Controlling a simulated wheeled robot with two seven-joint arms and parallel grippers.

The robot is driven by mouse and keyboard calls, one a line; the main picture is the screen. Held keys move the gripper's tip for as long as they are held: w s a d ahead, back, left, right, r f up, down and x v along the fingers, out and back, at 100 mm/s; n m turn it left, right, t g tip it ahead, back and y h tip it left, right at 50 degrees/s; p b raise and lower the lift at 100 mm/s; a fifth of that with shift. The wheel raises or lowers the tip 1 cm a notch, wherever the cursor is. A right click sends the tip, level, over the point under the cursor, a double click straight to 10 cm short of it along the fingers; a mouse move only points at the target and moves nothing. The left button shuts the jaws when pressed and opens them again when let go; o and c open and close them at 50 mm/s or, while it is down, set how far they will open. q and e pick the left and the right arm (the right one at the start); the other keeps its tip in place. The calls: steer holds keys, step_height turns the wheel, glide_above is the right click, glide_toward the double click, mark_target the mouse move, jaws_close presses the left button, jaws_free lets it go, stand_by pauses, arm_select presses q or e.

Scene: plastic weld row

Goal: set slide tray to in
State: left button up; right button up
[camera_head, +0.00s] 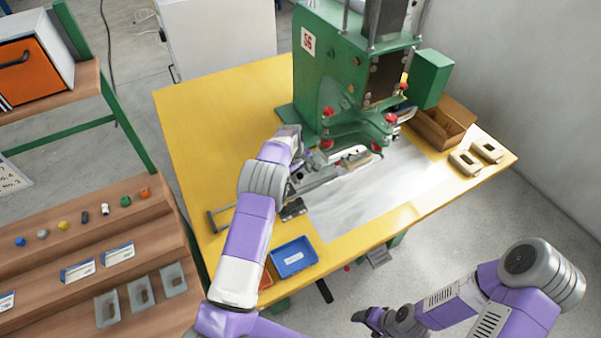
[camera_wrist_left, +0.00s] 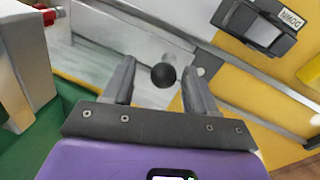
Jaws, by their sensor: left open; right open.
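The slide tray (camera_head: 322,172) is a grey metal carriage at the front foot of the green press, with a beige part (camera_head: 355,159) near its press end. Its metal rails (camera_head: 238,211) run out to the left over the yellow table; they also cross the left wrist view (camera_wrist_left: 262,75). In that view my left gripper (camera_wrist_left: 159,68) is open, with a round black knob (camera_wrist_left: 163,76) between its fingers; contact cannot be told. The arm partly hides the gripper and tray in the head view. My right gripper (camera_head: 374,318) is open, empty, beyond the table's front edge.
The green press (camera_head: 330,75) towers behind the tray. A black box marked DOWN (camera_wrist_left: 262,30) sits beside the rails. A blue bin (camera_head: 293,257) is at the table's front. A wooden box (camera_head: 442,125) and beige parts (camera_head: 476,157) are at the right.

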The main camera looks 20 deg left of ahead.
arm_select(q)
steer(key=r, duration=0.5)
steer(key=s+r+p, duration=0.1)
steer(key=r, duration=0.1)
steer(key=shift+s+a+r, duration=0.1)
steer(key=shift+a+r, duration=0.1)
steer(key=shift+a, duration=0.15)
